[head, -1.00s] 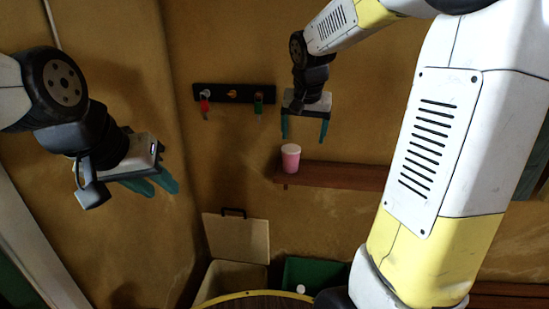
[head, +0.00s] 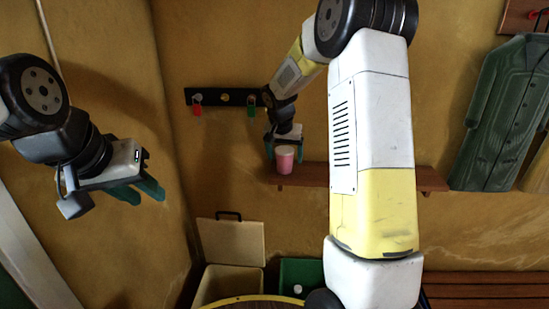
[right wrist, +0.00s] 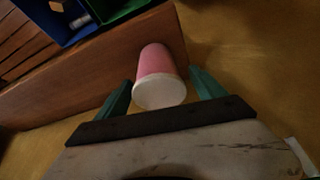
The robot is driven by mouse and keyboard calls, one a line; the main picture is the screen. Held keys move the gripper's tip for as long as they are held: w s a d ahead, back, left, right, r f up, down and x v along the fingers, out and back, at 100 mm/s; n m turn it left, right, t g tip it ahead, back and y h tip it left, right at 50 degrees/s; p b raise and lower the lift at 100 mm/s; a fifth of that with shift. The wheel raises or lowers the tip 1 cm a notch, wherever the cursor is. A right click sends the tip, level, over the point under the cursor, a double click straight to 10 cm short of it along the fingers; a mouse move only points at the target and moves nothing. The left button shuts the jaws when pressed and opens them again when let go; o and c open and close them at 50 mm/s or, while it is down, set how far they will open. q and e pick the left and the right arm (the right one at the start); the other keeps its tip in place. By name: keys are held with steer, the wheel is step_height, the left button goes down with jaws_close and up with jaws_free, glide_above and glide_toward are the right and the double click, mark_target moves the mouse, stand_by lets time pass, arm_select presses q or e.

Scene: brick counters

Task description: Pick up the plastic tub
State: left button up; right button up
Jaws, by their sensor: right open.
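The plastic tub (head: 284,162) is pink with a white lid and stands upright at the left end of a brown wall shelf. It also shows in the right wrist view (right wrist: 156,66), with its pale lid facing the camera. My right gripper (head: 284,152) is open at the tub. In the right wrist view its teal fingers (right wrist: 160,92) are on either side of the tub's lid end, with a visible gap on each side. My left gripper (head: 147,192) is at the left, away from the shelf, with two teal fingers a little apart and nothing seen between them.
The shelf (head: 400,177) runs right behind my right arm. A hook rail (head: 222,97) with red and green padlocks hangs above left. Below are a white bin (head: 225,285) with a raised lid and a green bin (head: 303,270). A green coat (head: 505,115) hangs right.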

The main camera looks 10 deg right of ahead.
steer(key=shift+w+f, duration=0.15)
steer(key=shift+f, duration=0.15)
steer(key=c, duration=1.3)
steer(key=shift+r, duration=0.1)
